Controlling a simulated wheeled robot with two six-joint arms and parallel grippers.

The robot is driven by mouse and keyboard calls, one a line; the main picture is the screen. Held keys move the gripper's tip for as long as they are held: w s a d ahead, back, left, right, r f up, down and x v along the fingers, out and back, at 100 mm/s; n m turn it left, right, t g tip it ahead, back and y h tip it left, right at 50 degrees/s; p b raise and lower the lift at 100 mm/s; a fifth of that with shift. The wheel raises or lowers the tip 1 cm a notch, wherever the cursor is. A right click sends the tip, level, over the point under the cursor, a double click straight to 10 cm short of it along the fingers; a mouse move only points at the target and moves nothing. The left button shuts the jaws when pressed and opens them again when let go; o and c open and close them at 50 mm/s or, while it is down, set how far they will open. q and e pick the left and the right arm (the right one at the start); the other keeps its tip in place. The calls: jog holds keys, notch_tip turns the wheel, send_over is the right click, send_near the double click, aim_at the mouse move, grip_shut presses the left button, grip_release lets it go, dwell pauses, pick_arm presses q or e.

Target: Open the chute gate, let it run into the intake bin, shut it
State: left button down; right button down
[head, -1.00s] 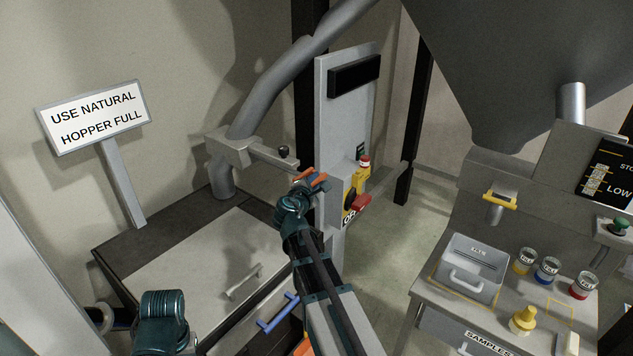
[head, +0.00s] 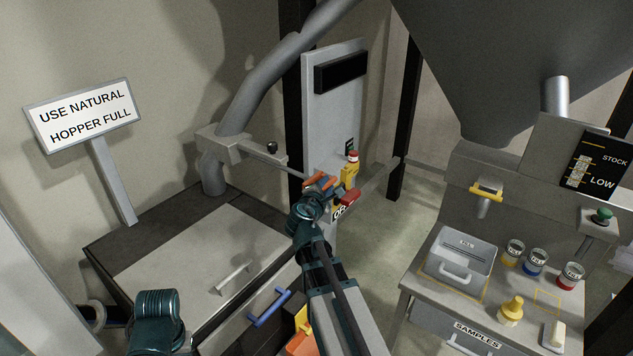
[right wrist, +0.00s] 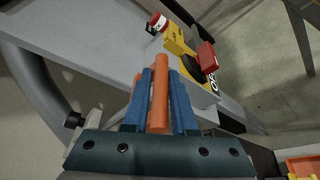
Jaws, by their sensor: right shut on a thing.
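The grey chute pipe (head: 258,85) comes down at the left through a gate housing (head: 228,146) with a black knob (head: 272,147). A thin gate rod (head: 281,167) runs right from the housing to an orange bar handle. My right gripper (head: 320,181) is shut on this handle (right wrist: 160,95), which stands between the blue fingers in the right wrist view. The intake bin appears to be the dark-rimmed box (head: 122,236) with a pale lid below the pipe; its inside is hidden. Only a teal part of my left arm shows at lower left.
A grey panel (head: 328,120) with a dark display, red button (head: 353,156) and red-handled yellow switch (head: 349,196) stands right behind my gripper. A sign (head: 83,114) reads "USE NATURAL HOPPER FULL". A sample bench (head: 420,283) with tray and several jars is at right.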

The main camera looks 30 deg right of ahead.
jog(key=shift+s+d, duration=0.1)
jog(key=shift+d, duration=0.2)
jog(key=shift+w+a, duration=0.2)
jog(key=shift+w, duration=0.15)
jog(key=c, duration=1)
grip_release()
jog(key=shift+s, duration=0.1)
jog(key=shift+o, duration=1.2)
jog(key=shift+d, duration=0.15)
jog(key=shift+f, duration=0.1)
pick_arm(q)
jog(key=shift+w+d, duration=0.1)
jog(key=shift+w, duration=0.1)
